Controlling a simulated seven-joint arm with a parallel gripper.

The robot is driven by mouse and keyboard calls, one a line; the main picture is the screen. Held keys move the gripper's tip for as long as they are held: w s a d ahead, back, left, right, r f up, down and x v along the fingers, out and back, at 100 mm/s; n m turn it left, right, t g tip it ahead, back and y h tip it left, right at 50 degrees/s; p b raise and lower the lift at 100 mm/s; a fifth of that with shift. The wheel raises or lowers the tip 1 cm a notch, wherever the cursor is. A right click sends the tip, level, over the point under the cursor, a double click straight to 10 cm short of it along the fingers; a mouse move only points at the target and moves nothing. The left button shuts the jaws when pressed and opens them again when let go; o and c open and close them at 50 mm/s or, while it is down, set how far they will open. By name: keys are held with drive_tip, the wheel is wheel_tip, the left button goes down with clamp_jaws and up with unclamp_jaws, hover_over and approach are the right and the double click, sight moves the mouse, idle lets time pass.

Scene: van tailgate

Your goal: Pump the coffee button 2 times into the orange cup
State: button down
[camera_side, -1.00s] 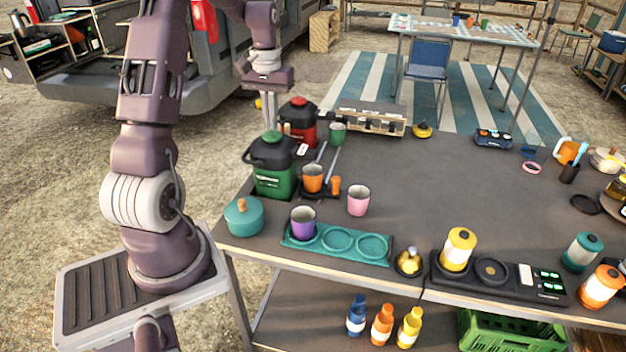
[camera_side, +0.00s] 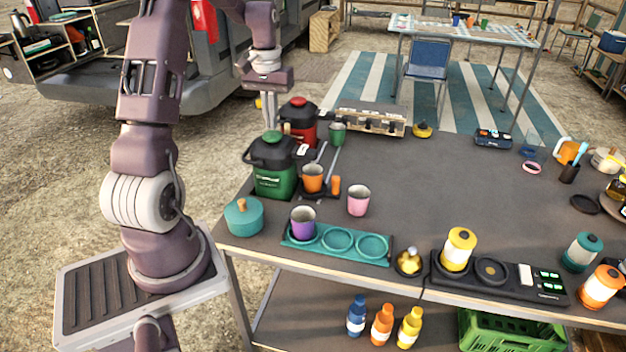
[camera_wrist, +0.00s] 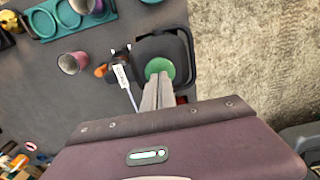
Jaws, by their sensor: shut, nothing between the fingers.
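The orange cup (camera_side: 313,178) stands upright on a small dark stand, just right of the green dispenser (camera_side: 275,182). The dispenser has a dark top with a round green button, which shows in the wrist view (camera_wrist: 159,68). My gripper (camera_side: 268,130) is shut and empty, pointing down over the button. In the wrist view my fingertips (camera_wrist: 157,80) are at the button's near edge; I cannot tell whether they touch it. The orange cup is not clear in the wrist view. The drink inside the dispenser is not visible.
A red dispenser (camera_side: 299,114) stands close behind the green one. The table's middle is clear.

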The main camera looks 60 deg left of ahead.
sight(273, 134)
drive_tip(key=shift+f, duration=1.65)
drive_tip(key=shift+r, duration=1.65)
drive_tip(key=shift+f, duration=0.1)
drive_tip(key=shift+f, duration=1.5)
drive_tip(key=shift+r, duration=1.6)
